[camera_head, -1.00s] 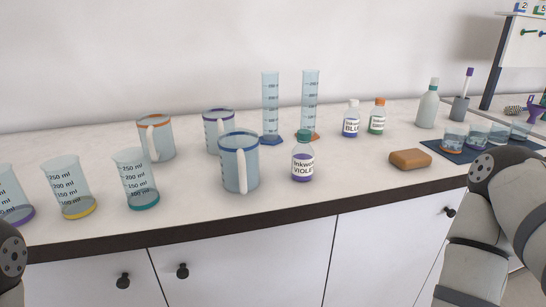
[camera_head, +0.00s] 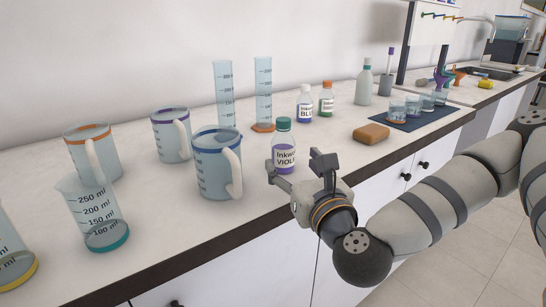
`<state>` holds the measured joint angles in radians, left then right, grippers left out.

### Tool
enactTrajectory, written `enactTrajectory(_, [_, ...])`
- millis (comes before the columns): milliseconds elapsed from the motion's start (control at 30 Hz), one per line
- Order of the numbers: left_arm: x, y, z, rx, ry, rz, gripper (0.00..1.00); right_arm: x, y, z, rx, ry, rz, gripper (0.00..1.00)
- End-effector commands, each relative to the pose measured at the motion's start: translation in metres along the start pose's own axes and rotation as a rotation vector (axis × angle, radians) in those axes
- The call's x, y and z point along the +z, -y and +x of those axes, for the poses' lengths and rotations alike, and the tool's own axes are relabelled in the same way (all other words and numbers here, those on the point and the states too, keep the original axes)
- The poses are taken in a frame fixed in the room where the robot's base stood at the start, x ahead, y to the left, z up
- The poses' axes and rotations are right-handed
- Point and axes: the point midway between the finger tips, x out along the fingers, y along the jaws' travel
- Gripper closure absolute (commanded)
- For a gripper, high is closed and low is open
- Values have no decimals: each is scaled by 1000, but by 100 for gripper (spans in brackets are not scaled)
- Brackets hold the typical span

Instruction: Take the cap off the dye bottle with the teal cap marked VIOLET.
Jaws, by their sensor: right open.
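The dye bottle marked VIOLET (camera_head: 284,158) stands upright on the counter, with a purple label and its teal cap (camera_head: 284,125) on. My right gripper (camera_head: 296,166) is in front of the bottle, low at the counter's front edge. Its two fingers are spread apart, with nothing seen between them. One finger overlaps the bottle's foot in the picture; I cannot tell whether it touches. My left gripper is not in view.
A blue-rimmed jug (camera_head: 215,172) stands close left of the bottle. Behind are two measuring cylinders (camera_head: 264,92), a BLUE bottle (camera_head: 305,105) and an orange-capped bottle (camera_head: 327,100). A brown sponge-like block (camera_head: 371,133) lies right, before a dark mat (camera_head: 425,123) with beakers.

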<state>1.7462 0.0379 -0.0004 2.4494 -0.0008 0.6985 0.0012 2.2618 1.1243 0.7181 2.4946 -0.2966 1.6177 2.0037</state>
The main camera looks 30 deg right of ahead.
Motion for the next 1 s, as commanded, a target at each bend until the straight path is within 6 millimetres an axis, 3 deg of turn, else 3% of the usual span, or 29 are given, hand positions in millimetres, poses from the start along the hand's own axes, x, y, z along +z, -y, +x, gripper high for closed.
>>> enactTrajectory(33, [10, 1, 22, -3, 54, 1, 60, -20, 0, 7, -2, -24, -4, 35])
enactTrajectory(333, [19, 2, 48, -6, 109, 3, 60, -4, 3, 34, -1, -4, -3, 35])
enactTrajectory(533, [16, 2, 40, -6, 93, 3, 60, 2, 4, 67, 4, 0, -5, 35])
enactTrajectory(767, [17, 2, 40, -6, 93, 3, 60, 2, 4, 71, 5, -2, -3, 35])
enactTrajectory(867, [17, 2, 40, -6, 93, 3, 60, 1, 4, 70, 5, -2, -3, 53])
enactTrajectory(1000, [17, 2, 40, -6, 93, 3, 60, 1, 4, 70, 4, -2, -3, 85])
